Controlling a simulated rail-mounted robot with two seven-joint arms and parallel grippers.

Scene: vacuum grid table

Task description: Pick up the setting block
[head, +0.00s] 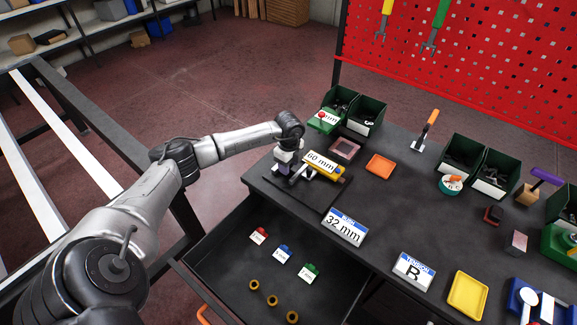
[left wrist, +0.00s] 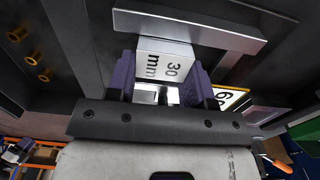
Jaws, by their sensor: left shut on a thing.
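My left gripper (head: 287,162) is at the left end of the table, over a dark plate. In the left wrist view its purple fingers (left wrist: 160,85) are shut on a pale block marked "30 mm" (left wrist: 168,62), the likely setting block. Its lower part is hidden between the fingers. A metal bar (left wrist: 190,30) lies just beyond the block; I cannot tell whether they touch. A yellow piece with a "60 mm" label (head: 322,164) lies right of the gripper in the head view; its label edge shows in the left wrist view (left wrist: 230,98). My right gripper is not in view.
An open drawer (head: 215,240) below holds labelled coloured pieces and several brass rings (head: 272,300). A "32 mm" sign (head: 345,227) stands near the table's front edge. Green bins (head: 362,115), an orange tray (head: 380,165) and a yellow tray (head: 467,296) are also there. The table's middle is mostly clear.

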